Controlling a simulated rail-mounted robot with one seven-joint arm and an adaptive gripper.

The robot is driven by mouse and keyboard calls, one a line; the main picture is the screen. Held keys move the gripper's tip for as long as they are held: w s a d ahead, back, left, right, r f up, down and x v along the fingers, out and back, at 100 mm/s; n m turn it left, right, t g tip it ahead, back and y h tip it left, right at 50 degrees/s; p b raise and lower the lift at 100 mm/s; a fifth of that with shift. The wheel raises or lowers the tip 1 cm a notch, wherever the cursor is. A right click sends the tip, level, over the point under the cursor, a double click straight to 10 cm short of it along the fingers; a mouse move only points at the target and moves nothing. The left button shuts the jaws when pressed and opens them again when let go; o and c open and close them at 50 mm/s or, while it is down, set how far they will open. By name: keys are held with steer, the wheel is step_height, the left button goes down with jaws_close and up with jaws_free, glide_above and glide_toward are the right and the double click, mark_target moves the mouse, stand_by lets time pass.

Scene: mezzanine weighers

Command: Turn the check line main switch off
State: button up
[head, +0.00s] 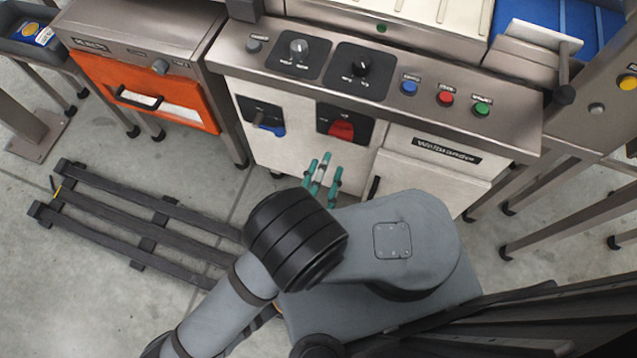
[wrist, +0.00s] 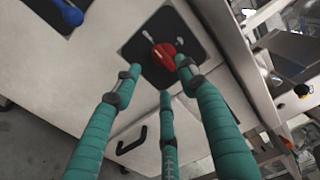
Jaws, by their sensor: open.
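A red rotary switch knob (head: 341,130) sits on a black plate on the front of the white cabinet. The wrist view shows the same red knob (wrist: 163,56) on its black plate (wrist: 150,78). A blue switch handle (head: 271,129) sits on another black plate to its left; part of it also shows in the wrist view (wrist: 69,13). I cannot read any label naming the check line main switch. My gripper (head: 324,172) has teal fingers and is open and empty. In the wrist view its fingertips (wrist: 160,76) spread around the red knob, with no clear contact visible.
Above the switches, a steel panel carries two knobs and blue, red (head: 446,98) and green (head: 481,109) buttons. A black cabinet handle (head: 374,188) is to the right of my fingers. An orange drawer unit (head: 150,72) stands left. A dark slatted rack (head: 140,220) lies on the floor.

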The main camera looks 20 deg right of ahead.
mark_target(341, 132)
steer(key=shift+v, duration=2.3)
steer(key=x, duration=1.2)
